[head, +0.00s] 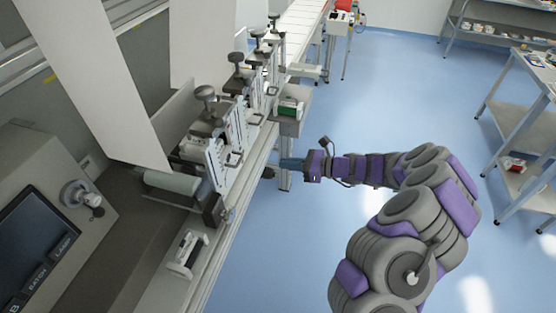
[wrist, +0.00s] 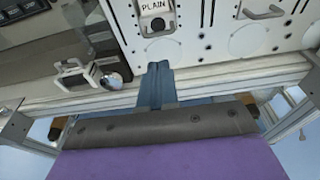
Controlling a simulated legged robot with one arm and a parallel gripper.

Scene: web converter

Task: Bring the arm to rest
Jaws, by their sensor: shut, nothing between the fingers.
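My arm (head: 410,215) in purple and grey reaches from the lower right toward the machine in the head view. My gripper (head: 284,163) is at its far end, beside the machine's front rail, and points left. In the wrist view, my gripper's blue-grey fingers (wrist: 155,85) are together in front of the rail, with nothing between them. I cannot tell whether the fingertips touch the machine.
The web converter's front rail (wrist: 225,85) lies close to my gripper. A panel marked PLAIN (wrist: 157,8) stands behind it. A screen (head: 35,240) is at the left. Shelved tables (head: 520,100) stand at the right. Blue floor (head: 400,80) between them is clear.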

